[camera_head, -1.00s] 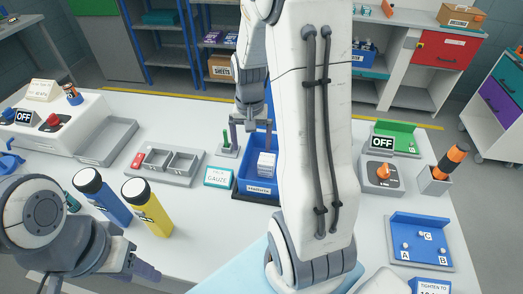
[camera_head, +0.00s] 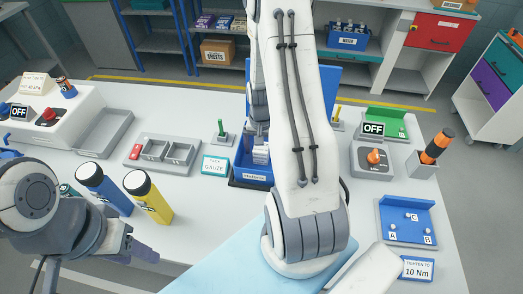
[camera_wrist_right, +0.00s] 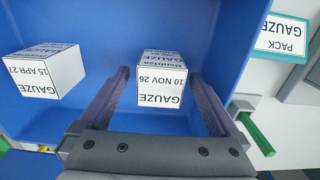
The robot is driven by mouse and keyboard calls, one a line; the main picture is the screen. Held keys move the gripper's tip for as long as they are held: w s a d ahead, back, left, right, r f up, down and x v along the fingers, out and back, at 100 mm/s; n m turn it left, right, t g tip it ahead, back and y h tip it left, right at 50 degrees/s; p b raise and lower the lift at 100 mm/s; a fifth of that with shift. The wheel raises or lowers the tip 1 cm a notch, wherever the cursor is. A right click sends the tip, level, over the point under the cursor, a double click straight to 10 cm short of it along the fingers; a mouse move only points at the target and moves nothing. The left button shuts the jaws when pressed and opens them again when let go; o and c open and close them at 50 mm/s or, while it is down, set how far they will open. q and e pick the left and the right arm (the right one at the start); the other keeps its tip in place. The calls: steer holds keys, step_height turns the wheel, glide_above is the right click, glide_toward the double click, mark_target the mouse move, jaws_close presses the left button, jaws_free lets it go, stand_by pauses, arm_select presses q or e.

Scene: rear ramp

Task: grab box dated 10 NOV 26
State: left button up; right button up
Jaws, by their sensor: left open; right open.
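The gauze box dated 10 NOV 26 (camera_wrist_right: 162,80) is a white cube inside the blue bin (camera_wrist_right: 100,116). In the right wrist view my open right gripper (camera_wrist_right: 160,85) has one finger on each side of it; I cannot tell whether they touch it. A second gauze box dated 15 APR 27 (camera_wrist_right: 45,70) lies apart in the same bin. In the head view my right arm reaches into the blue bin (camera_head: 252,178), and a white box (camera_head: 261,155) shows at the fingers. My left gripper (camera_head: 148,252) is open and empty at the table's near left.
A card reading PACK GAUZE (camera_head: 215,166) stands left of the bin. A yellow bottle (camera_head: 150,198) and a blue bottle (camera_head: 103,188) stand near my left arm. A green-handled item (camera_head: 221,130) stands close to the bin. A switch box (camera_head: 373,158) stands to the right.

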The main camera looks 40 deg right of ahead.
steer(key=shift+f, duration=0.35)
steer(key=c, duration=1.5)
steer(key=shift+o, duration=0.2)
steer(key=shift+r, duration=0.2)
